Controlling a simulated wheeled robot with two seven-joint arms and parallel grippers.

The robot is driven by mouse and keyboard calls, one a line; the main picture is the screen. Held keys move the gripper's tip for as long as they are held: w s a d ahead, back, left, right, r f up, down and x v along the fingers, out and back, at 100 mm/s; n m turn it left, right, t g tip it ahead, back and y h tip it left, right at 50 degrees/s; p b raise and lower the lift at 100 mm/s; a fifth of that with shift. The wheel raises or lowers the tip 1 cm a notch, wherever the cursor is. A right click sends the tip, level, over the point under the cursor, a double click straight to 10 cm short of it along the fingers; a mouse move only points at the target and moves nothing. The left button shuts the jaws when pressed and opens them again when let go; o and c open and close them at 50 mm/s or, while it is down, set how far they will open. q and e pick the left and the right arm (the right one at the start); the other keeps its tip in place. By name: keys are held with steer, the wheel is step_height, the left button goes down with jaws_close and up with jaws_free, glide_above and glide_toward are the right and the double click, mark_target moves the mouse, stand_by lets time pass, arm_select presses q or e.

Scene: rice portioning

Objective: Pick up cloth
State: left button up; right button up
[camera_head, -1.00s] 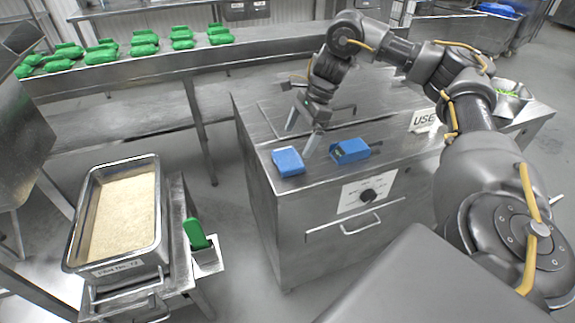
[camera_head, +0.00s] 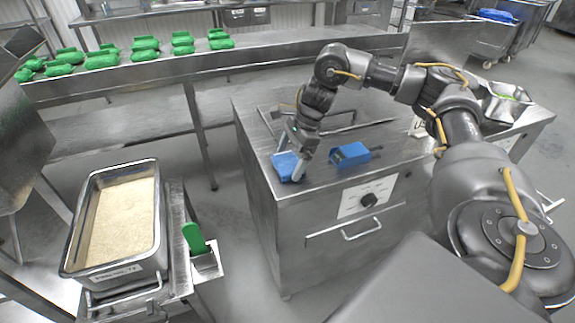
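A folded blue cloth (camera_head: 285,168) lies near the left front corner of the steel cabinet top (camera_head: 315,184). A second blue cloth (camera_head: 350,154) lies a little to its right on the same top. My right gripper (camera_head: 291,160) points down at the left cloth. Its fingers are apart, one at the cloth's right side and the other toward its far left side, partly hidden. Whether they touch the cloth is not clear. My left gripper is not in the view.
A steel pan of rice (camera_head: 70,240) stands at lower left, with a green-handled tool (camera_head: 194,238) beside it. Several green containers (camera_head: 102,61) stand on the long back table (camera_head: 165,68).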

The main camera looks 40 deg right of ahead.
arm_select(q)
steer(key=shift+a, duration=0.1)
arm_select(e)
steer(key=c, duration=0.5)
steer(key=shift+r, duration=0.1)
steer(key=shift+c, duration=0.2)
steer(key=shift+r, duration=0.6)
arm_select(q)
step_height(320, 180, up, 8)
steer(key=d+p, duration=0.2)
steer(key=p, duration=0.6)
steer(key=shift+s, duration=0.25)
arm_select(e)
steer(key=s+d+r, duration=0.9)
steer(key=d+r, duration=0.1)
steer(key=r, duration=0.1)
steer(key=shift+d+r, duration=0.3)
steer(key=shift+d, duration=0.05)
